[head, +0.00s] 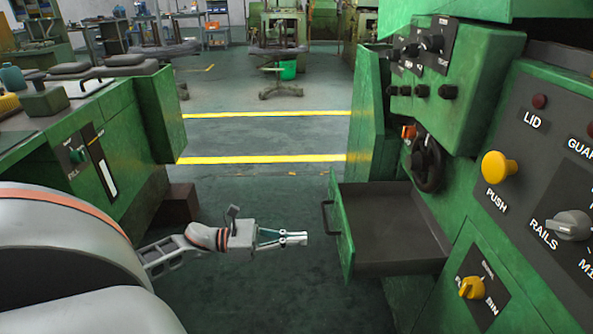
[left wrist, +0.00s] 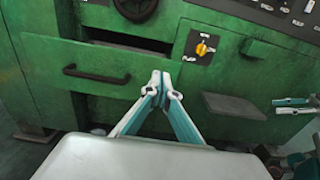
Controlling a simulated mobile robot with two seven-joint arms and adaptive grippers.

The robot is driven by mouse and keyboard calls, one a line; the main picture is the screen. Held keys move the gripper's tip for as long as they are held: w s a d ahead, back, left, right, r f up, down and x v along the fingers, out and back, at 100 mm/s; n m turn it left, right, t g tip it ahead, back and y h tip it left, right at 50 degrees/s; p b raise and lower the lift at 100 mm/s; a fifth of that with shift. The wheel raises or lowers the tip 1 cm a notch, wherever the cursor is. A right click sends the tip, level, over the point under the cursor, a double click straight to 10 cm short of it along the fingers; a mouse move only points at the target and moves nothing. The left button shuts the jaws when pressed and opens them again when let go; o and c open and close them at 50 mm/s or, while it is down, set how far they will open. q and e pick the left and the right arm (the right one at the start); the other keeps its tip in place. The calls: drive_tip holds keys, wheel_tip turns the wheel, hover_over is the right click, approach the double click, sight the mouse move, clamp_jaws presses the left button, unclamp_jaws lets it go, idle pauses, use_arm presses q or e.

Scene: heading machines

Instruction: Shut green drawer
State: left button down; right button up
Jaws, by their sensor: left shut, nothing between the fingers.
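The green drawer (head: 346,245) is pulled out of the machine on the right, its grey inside bare and empty. Its front faces left and carries a dark bar handle (head: 327,217); the front also shows in the left wrist view (left wrist: 100,88). My left gripper (head: 305,238) is shut and empty, in front of the drawer front and apart from it in the head view, a little below the handle. Its closed fingertips (left wrist: 160,78) point at the machine in the wrist view, right of the handle. My right gripper (left wrist: 284,106) shows at that view's right edge; its jaws are unclear.
A control panel with a yellow push button (head: 500,168) and a yellow knob (head: 472,288) stands right of the drawer. A black handwheel (head: 427,163) sits above it. Another green machine (head: 110,150) stands at left. The floor between is clear.

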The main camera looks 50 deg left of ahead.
sight(347, 237)
use_arm(q)
drive_tip(key=x, duration=1)
drive_tip(key=shift+f, duration=0.1)
drive_tip(key=shift+w+d, duration=0.1)
drive_tip(key=shift+w, duration=0.05)
drive_tip(key=b+x, duration=0.4)
drive_tip(key=x, duration=2)
drive_tip(key=shift+w+b, duration=0.25)
drive_tip(key=shift+b, duration=0.15)
use_arm(e)
drive_tip(key=shift+m+t+y, duration=0.5)
drive_tip(key=shift+m+y, duration=0.1)
drive_tip(key=shift+m, duration=0.1)
drive_tip(key=a+r, duration=0.1)
drive_tip(key=w+a+r, duration=0.1)
drive_tip(key=a+r, duration=0.1)
drive_tip(key=a, duration=0.1)
drive_tip(key=shift+w+a, duration=0.1)
drive_tip(key=shift+w, duration=0.3)
use_arm(q)
drive_tip(key=shift+d, duration=0.1)
use_arm(e)
drive_tip(key=shift+f, duration=0.15)
drive_tip(key=shift+s+f, duration=0.15)
